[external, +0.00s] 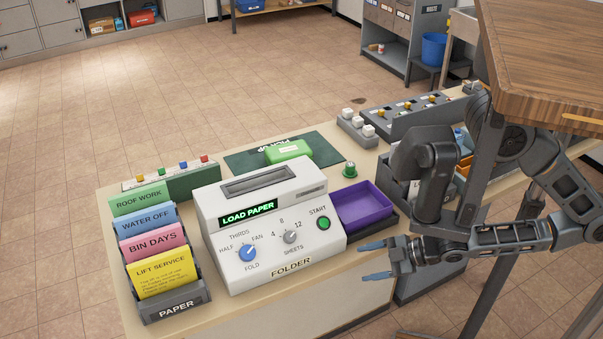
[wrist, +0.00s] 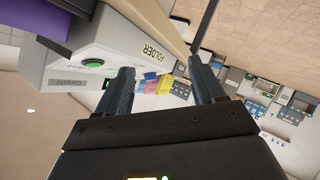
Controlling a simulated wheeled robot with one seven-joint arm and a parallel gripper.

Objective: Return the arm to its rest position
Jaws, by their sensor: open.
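My gripper (external: 375,260) is open and empty in the external view, its two blue-grey fingers apart and pointing left. It hangs by the counter's front edge, to the right of the white folder machine (external: 265,235) and in front of the purple tray (external: 362,205). My arm reaches in from the right, bent at its joints. In the wrist view my gripper (wrist: 160,90) shows both fingers apart with nothing between them. The folder machine (wrist: 125,55) appears beside the left finger there, with its green start button. I cannot tell whether the finger touches it.
The paper rack (external: 165,265) with coloured sheets stands on the counter's left. A green pad (external: 245,160) bearing a green item, a stamp (external: 349,169) and a switch panel (external: 415,117) are behind. A wooden top (external: 545,50) overhangs my arm at right. Floor at left is clear.

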